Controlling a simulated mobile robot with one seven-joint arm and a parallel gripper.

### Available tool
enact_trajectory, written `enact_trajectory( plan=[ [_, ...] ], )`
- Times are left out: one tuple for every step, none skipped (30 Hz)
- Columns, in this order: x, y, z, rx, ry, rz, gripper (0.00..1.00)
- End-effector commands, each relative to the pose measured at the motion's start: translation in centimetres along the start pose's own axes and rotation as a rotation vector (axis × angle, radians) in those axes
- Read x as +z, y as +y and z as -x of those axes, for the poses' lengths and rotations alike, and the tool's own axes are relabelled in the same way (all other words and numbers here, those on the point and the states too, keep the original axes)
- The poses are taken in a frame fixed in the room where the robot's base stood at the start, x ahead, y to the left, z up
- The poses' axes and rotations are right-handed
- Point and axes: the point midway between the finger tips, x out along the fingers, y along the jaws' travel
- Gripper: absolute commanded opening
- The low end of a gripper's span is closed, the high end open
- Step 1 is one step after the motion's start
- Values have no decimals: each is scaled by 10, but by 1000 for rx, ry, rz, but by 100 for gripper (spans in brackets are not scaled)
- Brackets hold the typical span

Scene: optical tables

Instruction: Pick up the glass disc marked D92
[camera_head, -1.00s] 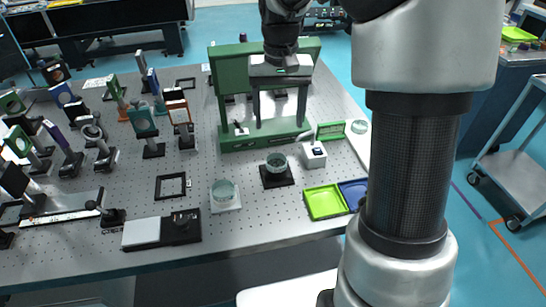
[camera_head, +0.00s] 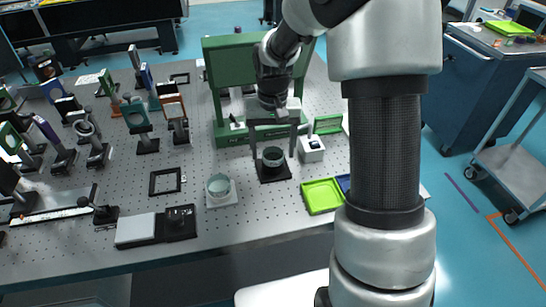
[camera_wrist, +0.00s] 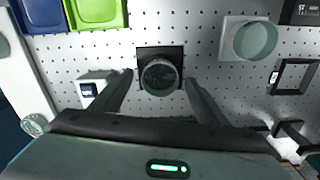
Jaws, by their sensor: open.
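A round glass disc (camera_head: 273,158) sits on a black square base; it also shows in the wrist view (camera_wrist: 160,77). A second glass disc (camera_head: 218,186) sits on a white square base to its left; in the wrist view it is at the upper right (camera_wrist: 254,40). A third glass disc (camera_wrist: 35,125) shows at the lower left of the wrist view. I cannot read D92 on any of them. My gripper (camera_head: 272,147) is open and empty, pointing down over the black-based disc. In the wrist view its fingers (camera_wrist: 158,86) stand on either side of this disc, seemingly above it.
A green frame (camera_head: 228,92) stands close behind my gripper. A small white box (camera_head: 311,149) is just right of the black base. A lime tray (camera_head: 322,196) and a blue tray (camera_wrist: 42,14) lie nearby. An empty black square frame (camera_head: 166,181) lies to the left.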

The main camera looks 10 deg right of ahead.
Motion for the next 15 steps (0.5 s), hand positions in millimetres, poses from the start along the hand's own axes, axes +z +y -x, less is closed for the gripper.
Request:
enact_trajectory(
  plan=[
    [0,0,0,0,0,0,68],
    [0,0,0,0,0,0,68],
    [0,0,0,0,0,0,68],
    [0,0,0,0,0,0,68],
    [0,0,0,0,0,0,68],
    [0,0,0,0,0,0,65],
    [0,0,0,0,0,0,60],
    [0,0,0,0,0,0,54],
    [0,0,0,0,0,0,48],
    [0,0,0,0,0,0,43],
    [0,0,0,0,0,0,38],
    [0,0,0,0,0,0,31],
    [0,0,0,0,0,0,26],
    [0,0,0,0,0,0,21],
    [0,0,0,0,1,0,20]
  ],
)
